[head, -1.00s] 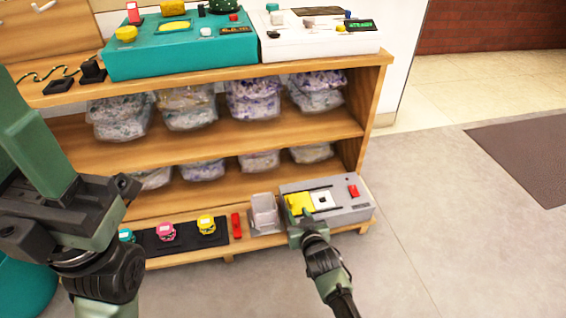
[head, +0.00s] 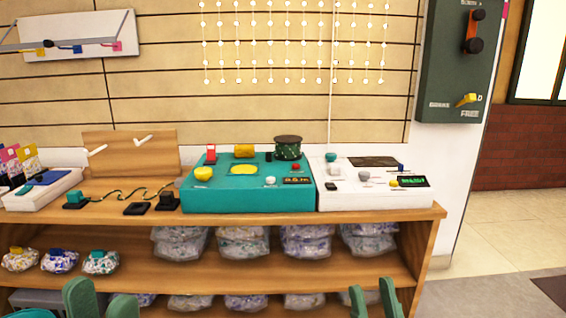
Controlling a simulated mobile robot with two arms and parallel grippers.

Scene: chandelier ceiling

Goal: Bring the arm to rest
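The tips of my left gripper (head: 101,302) show at the bottom left edge of the head view. Its two green fingers stand apart with nothing seen between them. The tips of my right gripper (head: 374,300) show at the bottom edge, right of centre. Its two green fingers also stand apart and look empty. Both point upward in front of the lower part of the wooden shelf unit (head: 436,235). The rest of both arms is below the picture.
A teal machine (head: 215,198) and a white machine (head: 340,196) stand on the top shelf, beside a wavy wire on black bases (head: 138,208). Bagged bundles (head: 305,240) fill the shelf below. A dark green panel (head: 455,70) hangs at right. Floor (head: 480,298) is clear at lower right.

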